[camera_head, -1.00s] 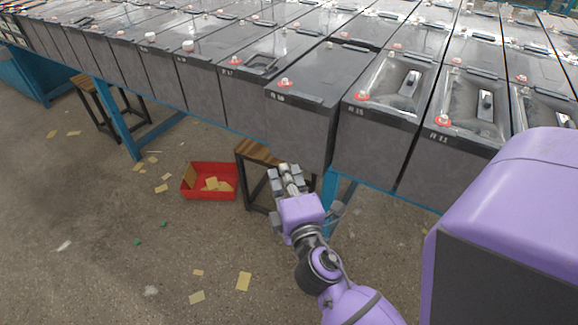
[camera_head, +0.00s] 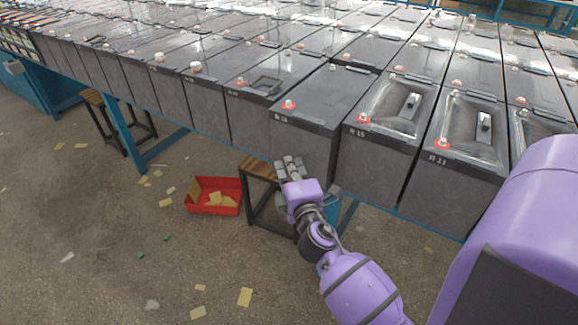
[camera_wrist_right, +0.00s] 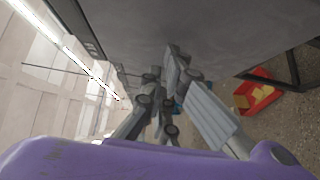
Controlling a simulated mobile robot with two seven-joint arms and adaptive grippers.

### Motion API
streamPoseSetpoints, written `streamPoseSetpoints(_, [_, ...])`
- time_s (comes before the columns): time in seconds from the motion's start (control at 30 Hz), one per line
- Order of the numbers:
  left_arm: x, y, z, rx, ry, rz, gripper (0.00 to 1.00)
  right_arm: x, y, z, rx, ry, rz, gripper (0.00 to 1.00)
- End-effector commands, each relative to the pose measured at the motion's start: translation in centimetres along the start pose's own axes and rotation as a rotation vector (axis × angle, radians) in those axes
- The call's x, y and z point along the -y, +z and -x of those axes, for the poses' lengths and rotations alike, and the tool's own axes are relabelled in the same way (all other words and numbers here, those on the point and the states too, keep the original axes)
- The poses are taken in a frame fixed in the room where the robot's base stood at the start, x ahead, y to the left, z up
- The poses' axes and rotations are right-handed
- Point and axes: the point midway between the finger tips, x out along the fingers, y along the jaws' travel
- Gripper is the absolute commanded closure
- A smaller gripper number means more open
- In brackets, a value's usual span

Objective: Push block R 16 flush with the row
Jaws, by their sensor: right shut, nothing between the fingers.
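Block R 16 (camera_head: 302,146) is a dark grey battery in the front row, with a red-ringed terminal near its front edge. In the head view its front stands out a little from the blocks on each side. My right gripper (camera_head: 287,165) is shut and empty, fingers pointing up at the lower part of its front face. In the right wrist view the fingers (camera_wrist_right: 172,75) lie close to a dark grey face (camera_wrist_right: 215,40). I cannot tell whether they touch it. My left gripper is not in view.
Block R 15 (camera_head: 376,162) stands to the right in the row, on a blue-framed bench (camera_head: 347,213). A wooden-topped stool (camera_head: 259,170) is below, left of the gripper. A red bin (camera_head: 214,209) stands on the floor among scattered paper pieces.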

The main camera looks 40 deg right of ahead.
Motion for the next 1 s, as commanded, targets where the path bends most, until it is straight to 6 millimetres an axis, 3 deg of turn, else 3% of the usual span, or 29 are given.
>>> streamPoseSetpoints(0.17, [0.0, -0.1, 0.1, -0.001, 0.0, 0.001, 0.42, -0.1, 0.8, -0.8, 0.001, 0.001, 0.002, 1.0])
streamPoseSetpoints(0.43, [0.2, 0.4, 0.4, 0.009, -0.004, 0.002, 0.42, -0.5, 4.0, -3.9, 0.006, 0.007, 0.005, 1.0])
streamPoseSetpoints(1.0, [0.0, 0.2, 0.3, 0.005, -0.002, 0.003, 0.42, -0.4, 4.0, -3.9, 0.006, 0.005, 0.004, 1.0])
